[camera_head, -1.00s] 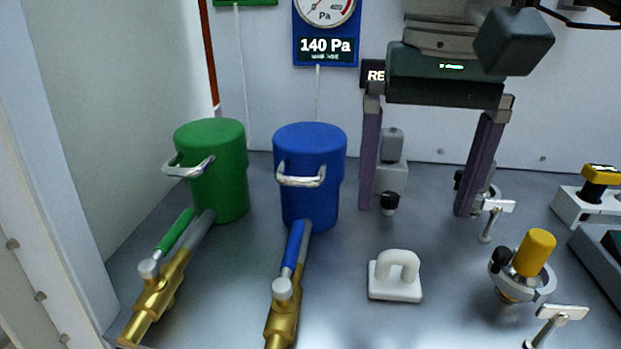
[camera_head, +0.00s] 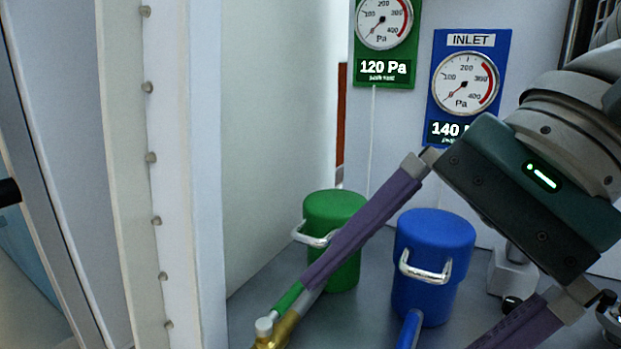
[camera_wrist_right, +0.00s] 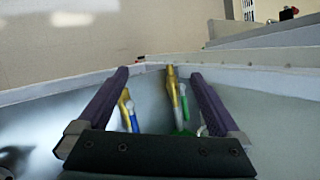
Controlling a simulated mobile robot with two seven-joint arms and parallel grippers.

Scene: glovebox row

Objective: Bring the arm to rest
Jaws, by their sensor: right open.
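My right gripper (camera_head: 388,338) is in the right half of the head view, close to the camera and tilted. Its two purple fingers are spread wide, with nothing between them that it holds. One finger crosses in front of the green canister (camera_head: 345,268); the other runs out of the bottom edge. The right wrist view also shows the gripper (camera_wrist_right: 158,76) open, with brass valve fittings (camera_wrist_right: 171,80) seen beyond and between its fingers. My left gripper is not in view.
The blue canister (camera_head: 432,240) with a metal handle stands behind the gripper. Two gauges hang on the back wall, a green one (camera_head: 385,45) reading 120 Pa and a blue INLET one (camera_head: 467,90). A white wall post (camera_head: 175,180) with bolts stands left.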

